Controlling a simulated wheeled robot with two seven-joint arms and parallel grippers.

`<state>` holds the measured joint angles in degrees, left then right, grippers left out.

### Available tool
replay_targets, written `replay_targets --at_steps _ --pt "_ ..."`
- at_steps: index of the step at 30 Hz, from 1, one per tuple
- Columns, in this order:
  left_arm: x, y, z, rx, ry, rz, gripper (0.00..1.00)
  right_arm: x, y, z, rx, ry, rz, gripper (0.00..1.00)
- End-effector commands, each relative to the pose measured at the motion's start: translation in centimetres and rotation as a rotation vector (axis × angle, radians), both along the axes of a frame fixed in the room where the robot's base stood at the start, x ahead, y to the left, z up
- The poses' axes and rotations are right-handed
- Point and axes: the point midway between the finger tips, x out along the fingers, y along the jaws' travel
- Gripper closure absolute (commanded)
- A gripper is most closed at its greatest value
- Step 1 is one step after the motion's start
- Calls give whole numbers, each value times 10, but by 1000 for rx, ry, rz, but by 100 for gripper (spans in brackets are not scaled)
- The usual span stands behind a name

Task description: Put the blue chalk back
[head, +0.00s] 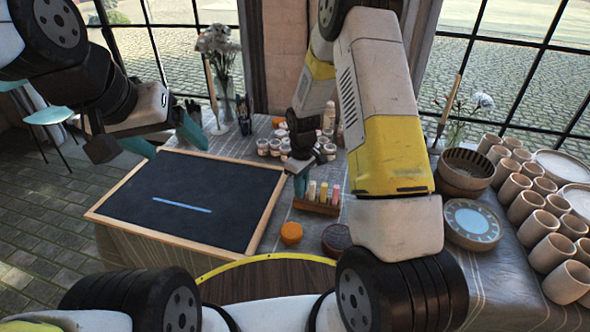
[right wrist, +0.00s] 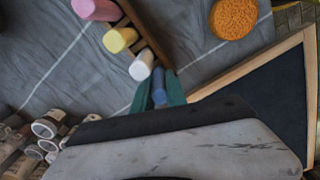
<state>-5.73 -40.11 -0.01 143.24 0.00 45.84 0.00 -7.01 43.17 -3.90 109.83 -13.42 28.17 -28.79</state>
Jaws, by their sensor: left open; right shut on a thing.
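The blue chalk (right wrist: 159,86) is between the teal fingers of my right gripper (right wrist: 161,88), which is shut on it. In the head view my right gripper (head: 300,184) is at the left end of the wooden chalk holder (head: 316,208). White, yellow and pink chalks stand in the holder. In the right wrist view the blue chalk is beside the white chalk (right wrist: 142,66). I cannot tell whether its lower end is in the holder. My left gripper (head: 165,141) is open and empty above the far left part of the blackboard (head: 225,195).
A blue line (head: 181,205) is drawn on the blackboard. An orange sponge (head: 291,233) and a round dark-brown item (head: 336,239) lie in front of the holder. Paint jars (head: 275,147) stand behind it. Bowls, a plate (head: 472,223) and several clay cups (head: 527,207) fill the right side.

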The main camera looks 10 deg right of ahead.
Motion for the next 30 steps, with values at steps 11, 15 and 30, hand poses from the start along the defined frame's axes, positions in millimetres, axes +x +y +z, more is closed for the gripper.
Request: replay_targets --at_steps 11,15,30 --pt "0 0 0 0 0 0 22 0 0 -2 0 -1 0 67" --pt "0 0 0 0 0 0 22 0 0 -2 0 -1 0 61" --pt "0 0 0 0 0 0 22 1 0 39 1 -7 -1 61"
